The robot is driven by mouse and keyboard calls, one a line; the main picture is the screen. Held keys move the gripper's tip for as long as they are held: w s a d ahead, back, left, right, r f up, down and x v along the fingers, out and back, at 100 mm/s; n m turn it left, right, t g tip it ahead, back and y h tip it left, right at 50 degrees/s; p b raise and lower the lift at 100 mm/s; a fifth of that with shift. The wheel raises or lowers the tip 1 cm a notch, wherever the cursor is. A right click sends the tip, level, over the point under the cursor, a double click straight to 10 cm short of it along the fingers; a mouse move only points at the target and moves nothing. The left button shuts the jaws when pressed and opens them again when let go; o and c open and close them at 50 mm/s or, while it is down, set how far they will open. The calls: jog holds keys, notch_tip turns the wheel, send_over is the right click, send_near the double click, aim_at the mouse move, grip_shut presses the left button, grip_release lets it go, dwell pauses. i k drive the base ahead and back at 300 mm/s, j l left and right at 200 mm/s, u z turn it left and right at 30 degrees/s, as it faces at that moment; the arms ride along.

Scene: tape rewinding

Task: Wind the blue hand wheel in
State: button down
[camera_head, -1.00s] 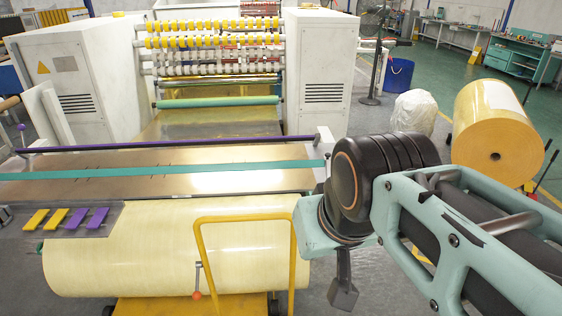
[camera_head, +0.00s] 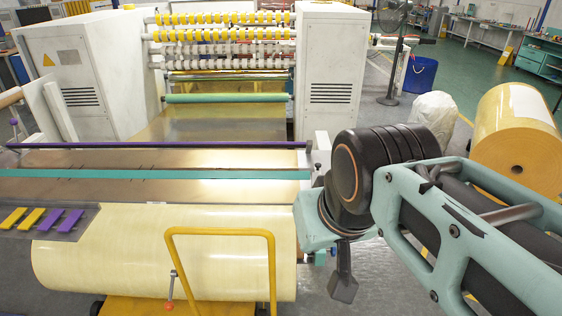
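I cannot make out a blue hand wheel in this view. My arm comes in from the right, with its black joint and teal links in front of the machine's right end. A dark grey angular piece (camera_head: 342,287) hangs below the wrist and looks like part of my gripper. The fingertips cannot be told apart, so I cannot see whether it is open or holds anything. The piece hangs over grey floor, right of the big pale yellow roll (camera_head: 130,265).
A yellow trolley handle (camera_head: 220,234) stands before the roll, beside a small crank with an orange-red knob (camera_head: 169,304). White machine cabinets (camera_head: 337,80) stand behind. A blue bin (camera_head: 420,75), a wrapped white bundle (camera_head: 434,113) and an orange-yellow roll (camera_head: 515,135) are at right.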

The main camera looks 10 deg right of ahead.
aim_at(333, 251)
jog(key=i+l+u, duration=0.1)
jog(key=l, duration=0.45)
jog(key=i+l+u, duration=0.15)
jog(key=l, duration=0.45)
jog(key=i+l+u, duration=0.1)
jog(key=l, duration=0.5)
jog(key=i+l+u, duration=0.1)
jog(key=l, duration=0.5)
jog(key=l+u, duration=0.15)
jog(key=l, duration=0.45)
jog(key=k, duration=0.5)
